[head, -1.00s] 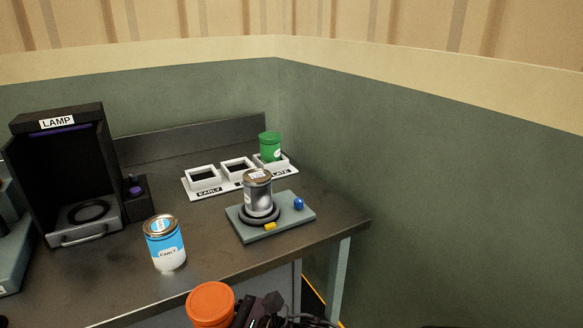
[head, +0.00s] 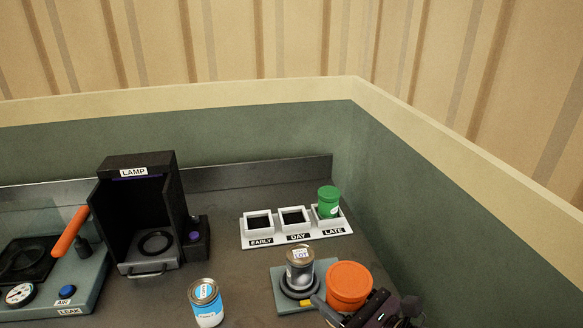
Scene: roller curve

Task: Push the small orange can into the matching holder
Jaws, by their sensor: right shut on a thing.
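The orange can (head: 349,284) has a round orange lid and shows in the head view at lower right. My right gripper (head: 350,309) is shut on it, with dark fingers at its near side. The can is just right of the silver can and overlaps its base in the picture; its underside is hidden. The white holder (head: 287,237) at the back has square sockets labelled EARLY, DAY and LATE. EARLY and DAY are empty; a green can (head: 329,201) stands in LATE. My left gripper is not in view.
A silver can (head: 300,262) stands on a black ring on a grey-green base (head: 283,297). A blue and white can (head: 206,304) stands to its left. The black LAMP box (head: 134,165) and a gauge unit (head: 88,289) with an orange lever are farther left. Walls meet behind the table.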

